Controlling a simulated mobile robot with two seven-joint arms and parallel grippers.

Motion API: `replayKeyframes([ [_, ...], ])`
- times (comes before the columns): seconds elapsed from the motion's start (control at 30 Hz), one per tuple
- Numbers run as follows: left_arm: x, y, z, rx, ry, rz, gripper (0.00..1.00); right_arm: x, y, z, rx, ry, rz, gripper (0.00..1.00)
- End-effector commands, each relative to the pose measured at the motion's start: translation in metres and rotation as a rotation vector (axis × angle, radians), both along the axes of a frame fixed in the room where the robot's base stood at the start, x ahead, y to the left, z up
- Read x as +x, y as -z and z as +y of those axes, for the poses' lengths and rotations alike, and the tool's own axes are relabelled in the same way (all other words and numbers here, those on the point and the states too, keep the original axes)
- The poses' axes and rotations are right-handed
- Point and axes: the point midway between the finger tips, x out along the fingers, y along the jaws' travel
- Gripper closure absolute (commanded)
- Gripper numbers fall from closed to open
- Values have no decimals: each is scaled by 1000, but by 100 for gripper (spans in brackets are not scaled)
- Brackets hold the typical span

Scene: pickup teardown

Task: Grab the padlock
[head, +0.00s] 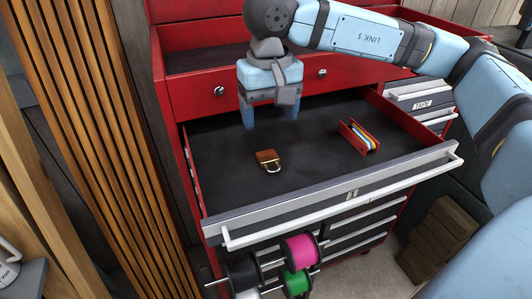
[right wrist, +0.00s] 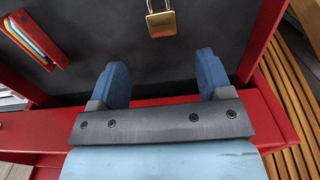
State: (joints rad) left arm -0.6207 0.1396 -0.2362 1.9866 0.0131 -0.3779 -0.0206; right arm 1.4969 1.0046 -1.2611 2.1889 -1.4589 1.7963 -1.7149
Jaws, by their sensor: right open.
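The padlock (head: 267,160) lies on the dark floor of the open red drawer, left of its middle. It has a brown and brass body and a silver shackle. In the right wrist view the brass padlock (right wrist: 161,22) shows at the top, beyond the fingertips. My right gripper (head: 270,120) points down over the rear of the drawer, behind the padlock. Its two blue fingers are apart and nothing is between them, as the right wrist view (right wrist: 162,75) also shows. My left gripper is not in view.
A red holder with colored flat pieces (head: 359,137) stands in the drawer at the right. The drawer's grey front (head: 330,190) and red side walls enclose the dark floor. Colored spools (head: 300,248) hang below. A wooden slatted panel (head: 100,130) stands at the left.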

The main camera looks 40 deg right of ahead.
Motion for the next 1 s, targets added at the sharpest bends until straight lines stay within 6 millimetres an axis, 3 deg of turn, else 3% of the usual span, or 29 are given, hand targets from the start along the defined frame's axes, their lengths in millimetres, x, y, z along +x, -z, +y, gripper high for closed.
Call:
replayKeyframes([
  [0.13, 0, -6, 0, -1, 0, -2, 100, 0, 25, 0, 0, 1, 3, 28],
  [0.43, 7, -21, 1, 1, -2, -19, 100, -2, 49, 1, 0, -1, 2, 28],
  [0.7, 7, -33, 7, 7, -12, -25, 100, -4, 86, 2, 0, 1, 1, 28],
  [1.0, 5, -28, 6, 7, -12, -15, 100, -3, 92, 2, 2, 0, 1, 30],
])
